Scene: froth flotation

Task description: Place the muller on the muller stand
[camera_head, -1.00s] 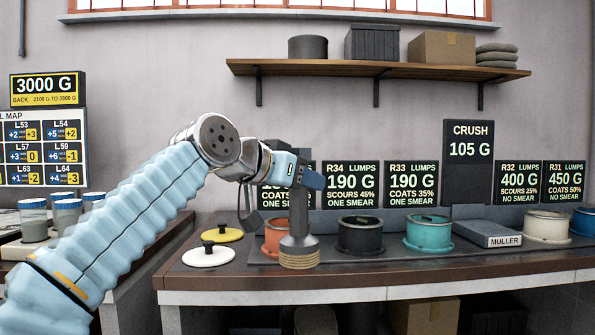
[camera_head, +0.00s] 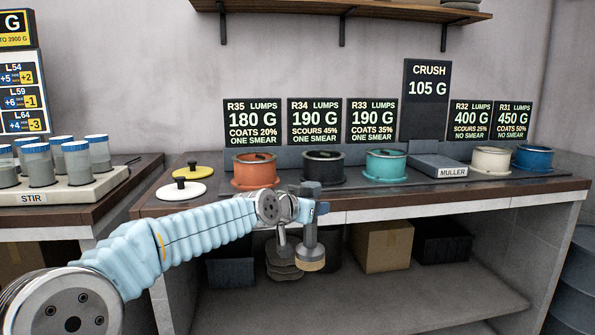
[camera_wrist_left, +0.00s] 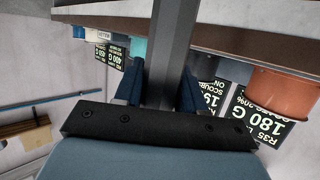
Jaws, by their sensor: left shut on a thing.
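The muller (camera_head: 310,240) is a grey tool with a dark upper stem and a tan round foot. My left gripper (camera_head: 318,209) is shut on its upper stem and holds it about upright, in front of the bench's front edge. In the left wrist view the stem (camera_wrist_left: 170,55) runs between the two blue fingers (camera_wrist_left: 160,92). The muller stand (camera_head: 436,168) is a grey block labelled MULLER, on the bench to the right of the teal pot, with nothing on it. My right gripper is not in view.
Orange (camera_head: 255,171), black (camera_head: 323,169), teal (camera_head: 385,166), cream (camera_head: 491,160) and blue (camera_head: 534,158) pots line the bench. White (camera_head: 181,190) and yellow (camera_head: 191,172) lids lie at its left. A box (camera_head: 383,246) stands on the shelf below.

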